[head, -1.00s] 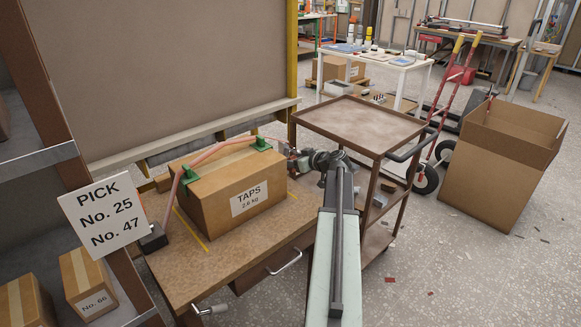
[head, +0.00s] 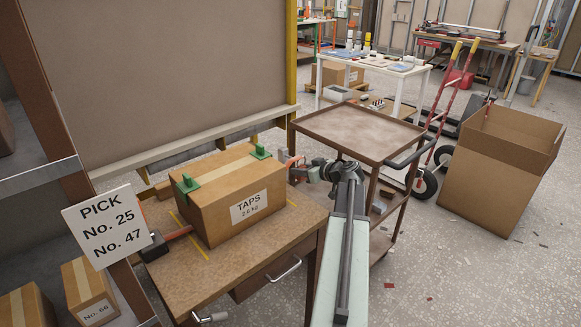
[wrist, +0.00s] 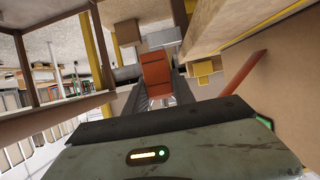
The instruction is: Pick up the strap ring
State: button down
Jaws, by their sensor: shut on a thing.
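My gripper (wrist: 157,92) is shut on an orange-red piece, the strap ring (wrist: 156,74), which sits between the fingers in the wrist view. In the head view my gripper (head: 297,170) is at the right end of the TAPS box (head: 232,208), with a bit of orange showing beside it. The red strap (head: 178,233) runs from a black block (head: 155,245) to the left end of the box. A red strip, probably the strap, also shows at the right in the wrist view (wrist: 243,80). Two green corner pieces (head: 188,184) sit on the box's top edges.
The box stands on a brown workbench (head: 215,278). A brown trolley (head: 357,130) stands close behind my arm on the right. A large open carton (head: 495,180) is farther right. A shelf post with a PICK sign (head: 103,226) bounds the left.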

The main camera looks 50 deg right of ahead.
jog(key=s+a, duration=0.1)
jog(key=s, duration=1.1)
jog(key=shift+s, duration=0.35)
